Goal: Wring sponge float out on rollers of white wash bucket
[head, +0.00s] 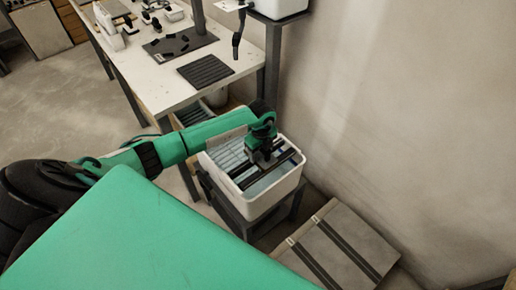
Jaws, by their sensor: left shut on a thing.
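The white wash bucket (273,203) stands on a dark stand in the middle of the view, with dark roller bars (280,169) across its top and bluish water or grid between them. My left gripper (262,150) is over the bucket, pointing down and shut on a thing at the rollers. I take this to be the sponge float, but the gripper and wrist cover most of it. I cannot tell whether its sponge touches the rollers. My right gripper is out of view.
A white worktable (160,92) with a dark ribbed mat (206,70) and small tools stands behind. Grey tiles or boards (350,245) lie on the floor right of the bucket, near the bare wall (400,120). Open floor (70,100) is at the left.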

